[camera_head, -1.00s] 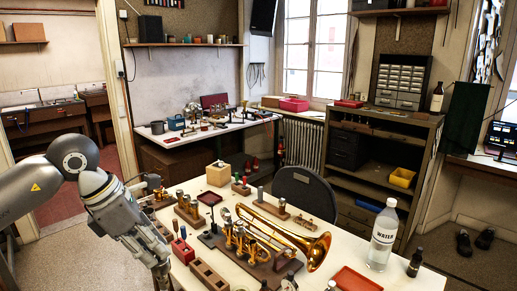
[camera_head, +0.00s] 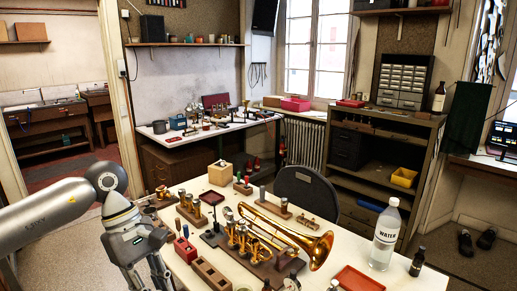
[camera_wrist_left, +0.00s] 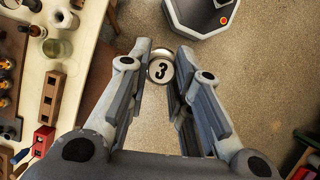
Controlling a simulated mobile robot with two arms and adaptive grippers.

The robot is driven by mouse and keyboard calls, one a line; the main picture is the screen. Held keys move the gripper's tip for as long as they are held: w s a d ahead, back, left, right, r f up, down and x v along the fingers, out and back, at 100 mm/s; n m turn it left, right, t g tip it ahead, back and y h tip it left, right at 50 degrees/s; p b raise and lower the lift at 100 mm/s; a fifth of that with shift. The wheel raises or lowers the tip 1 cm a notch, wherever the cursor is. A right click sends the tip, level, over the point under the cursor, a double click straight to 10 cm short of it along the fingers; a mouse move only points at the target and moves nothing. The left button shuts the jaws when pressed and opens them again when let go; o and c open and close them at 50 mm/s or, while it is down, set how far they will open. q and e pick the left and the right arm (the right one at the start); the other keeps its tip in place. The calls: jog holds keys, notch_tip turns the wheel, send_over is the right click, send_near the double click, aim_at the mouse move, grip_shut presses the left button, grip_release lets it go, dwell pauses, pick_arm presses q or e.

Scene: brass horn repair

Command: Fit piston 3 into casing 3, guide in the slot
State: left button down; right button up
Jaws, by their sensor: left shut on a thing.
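The piston marked 3 (camera_wrist_left: 161,70) shows its round, pale end with a black "3" in the left wrist view, between the fingertips of my left gripper (camera_wrist_left: 161,66). The gripper is shut on it, over the floor beside the table. In the head view my left gripper (camera_head: 150,276) is at the table's left front side, and the piston cannot be made out there. The brass trumpet (camera_head: 316,248) lies on the table to the right of the gripper, with its upright valve casings (camera_head: 242,238) near the middle. Casing 3 and its slot cannot be told apart. My right gripper is not in view.
A wooden block with holes (camera_head: 209,275) stands on the table (camera_head: 330,215) between gripper and trumpet; it also shows in the left wrist view (camera_wrist_left: 51,97). A red block (camera_head: 185,250) is close to the gripper. A water bottle (camera_head: 384,238) and red tray (camera_head: 358,281) are at right.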

pick_arm(q)
jog(key=s+f+m+g+y, duration=0.2)
jog(key=s+f+m+y, duration=0.3)
jog(key=m, duration=0.6)
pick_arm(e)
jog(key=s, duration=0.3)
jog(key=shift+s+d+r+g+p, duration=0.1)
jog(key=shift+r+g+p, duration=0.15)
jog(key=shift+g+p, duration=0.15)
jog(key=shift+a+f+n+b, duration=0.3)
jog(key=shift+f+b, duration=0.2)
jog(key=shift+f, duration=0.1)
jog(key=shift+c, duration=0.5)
pick_arm(q)
jog(key=s+d+f, duration=0.2)
jog(key=d, duration=0.4)
jog(key=s+d+f+h, duration=0.1)
jog(key=s+d+f, duration=0.1)
jog(key=d, duration=0.3)
jog(key=shift+s+d+f, duration=0.2)
jog(key=shift+d+f, duration=0.1)
jog(key=shift+d, duration=0.05)
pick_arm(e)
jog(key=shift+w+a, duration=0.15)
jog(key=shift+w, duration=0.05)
